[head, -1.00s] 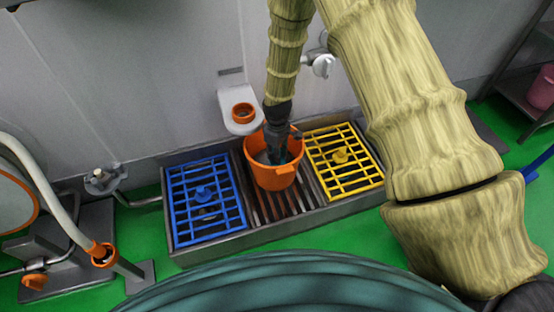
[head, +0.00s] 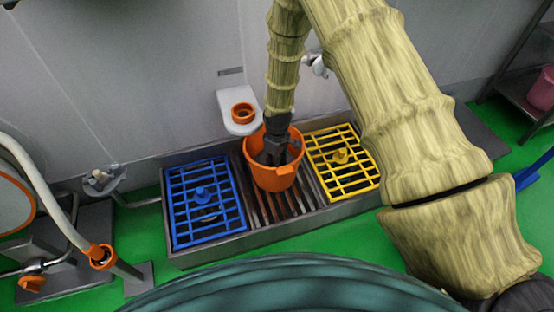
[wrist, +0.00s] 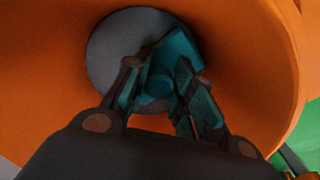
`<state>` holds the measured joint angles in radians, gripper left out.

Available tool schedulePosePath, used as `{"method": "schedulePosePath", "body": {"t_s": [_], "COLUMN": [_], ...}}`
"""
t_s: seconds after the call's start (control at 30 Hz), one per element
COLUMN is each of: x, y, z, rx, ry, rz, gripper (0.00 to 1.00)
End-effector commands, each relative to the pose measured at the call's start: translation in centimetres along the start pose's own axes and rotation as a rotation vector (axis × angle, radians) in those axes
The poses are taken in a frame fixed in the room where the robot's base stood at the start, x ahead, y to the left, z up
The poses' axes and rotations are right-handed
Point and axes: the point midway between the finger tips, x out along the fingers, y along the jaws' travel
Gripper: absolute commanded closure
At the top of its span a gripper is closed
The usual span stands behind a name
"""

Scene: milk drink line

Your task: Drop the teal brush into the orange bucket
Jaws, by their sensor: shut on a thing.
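The orange bucket (head: 272,179) stands upright on the dark slatted middle section of the low metal stand. My gripper (head: 277,155) reaches down through its mouth, with the fingers below the rim. In the wrist view the orange inner wall of the bucket surrounds my gripper (wrist: 160,98), and a round grey area shows at the bottom. The teal brush (wrist: 180,52) is between the fingers, and my gripper is shut on it. The brush's lower end is partly hidden, and I cannot tell whether it touches the bottom. In the head view the bucket and fingers hide the brush.
A blue grate (head: 203,215) lies left of the bucket and a yellow grate (head: 345,165) lies right. A white wall bracket with an orange ring (head: 242,113) is just behind. A hose (head: 50,195) stands at the left.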

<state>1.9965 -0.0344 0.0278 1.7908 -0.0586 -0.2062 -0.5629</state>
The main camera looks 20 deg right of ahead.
Motion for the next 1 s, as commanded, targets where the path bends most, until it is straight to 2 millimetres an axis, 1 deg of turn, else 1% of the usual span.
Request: {"method": "schedulePosePath", "body": {"t_s": [0.17, 0.2, 0.27, 0.3, 0.63, 0.77, 0.83, 1.0], "x": [0.2, 0.2, 0.2, 0.2, 0.1, -0.5, -1.2, -4.7], "y": [0.0, 0.0, 0.0, 0.0, 0.0, 0.1, 0.1, 0.1], "z": [0.0, 0.0, 0.0, 0.0, 0.0, -0.1, -0.1, -0.1], "rx": [0.000, 0.000, 0.000, 0.000, 0.000, 0.000, 0.000, 0.000], "ry": [0.000, 0.000, 0.000, 0.000, 0.001, 0.001, 0.002, 0.002], "rz": [0.000, 0.000, 0.000, 0.000, 0.000, 0.001, 0.001, 0.001], "gripper": [1.00, 0.72, 0.61, 0.54, 0.54, 0.54, 0.54, 0.54]}}
